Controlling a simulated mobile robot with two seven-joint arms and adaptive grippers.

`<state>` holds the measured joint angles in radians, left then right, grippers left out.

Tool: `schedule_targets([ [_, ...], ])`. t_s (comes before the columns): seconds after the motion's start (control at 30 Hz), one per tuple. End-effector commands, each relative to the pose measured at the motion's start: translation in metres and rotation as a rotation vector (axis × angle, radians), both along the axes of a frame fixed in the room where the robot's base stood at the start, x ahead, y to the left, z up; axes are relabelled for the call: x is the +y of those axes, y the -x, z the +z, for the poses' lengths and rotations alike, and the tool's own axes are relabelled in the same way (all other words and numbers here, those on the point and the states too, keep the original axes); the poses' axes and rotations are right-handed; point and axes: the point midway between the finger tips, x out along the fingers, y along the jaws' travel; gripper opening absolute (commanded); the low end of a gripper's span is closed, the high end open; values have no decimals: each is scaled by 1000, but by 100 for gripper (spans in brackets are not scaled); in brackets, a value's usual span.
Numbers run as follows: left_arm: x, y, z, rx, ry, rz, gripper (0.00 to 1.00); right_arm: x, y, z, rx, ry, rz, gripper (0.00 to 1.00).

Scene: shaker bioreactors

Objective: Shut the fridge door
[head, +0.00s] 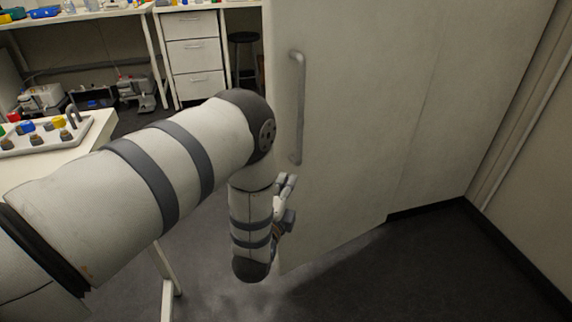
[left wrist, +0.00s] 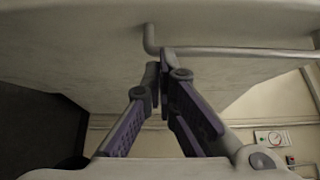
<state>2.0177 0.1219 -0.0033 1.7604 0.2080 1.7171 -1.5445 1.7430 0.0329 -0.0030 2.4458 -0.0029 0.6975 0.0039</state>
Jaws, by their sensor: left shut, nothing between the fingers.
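The fridge door (head: 345,130) is a tall, pale panel in the middle of the head view, with a long vertical grey handle (head: 297,108) near its left edge. The door stands at an angle, its lower edge running toward me at the left. My left gripper (head: 286,188) is shut and empty, just below the handle's lower end and close to the door's free edge. In the left wrist view its closed fingertips (left wrist: 160,72) are close to the handle (left wrist: 235,52) and the door face (left wrist: 80,40); I cannot tell whether they touch. My right gripper is out of view.
A white table (head: 75,155) with a tray of small coloured-cap bottles (head: 40,130) is at the left. A drawer cabinet (head: 193,55), a bench and a black stool (head: 242,40) stand behind. A wall (head: 540,170) is at the right. Dark floor lies clear below the door.

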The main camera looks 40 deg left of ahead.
Motion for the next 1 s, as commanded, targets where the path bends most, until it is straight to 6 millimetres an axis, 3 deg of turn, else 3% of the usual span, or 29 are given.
schedule_targets([
  [0.17,13,-36,-2,1,1,2,0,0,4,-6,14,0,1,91],
  [0.3,34,-47,-1,2,1,2,0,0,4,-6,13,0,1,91],
  [0.5,48,-54,-1,3,2,0,0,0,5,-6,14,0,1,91],
  [0.87,49,-55,-1,3,2,-2,0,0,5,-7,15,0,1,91],
  [1.0,58,-59,-3,-1,4,-16,0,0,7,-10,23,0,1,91],
])
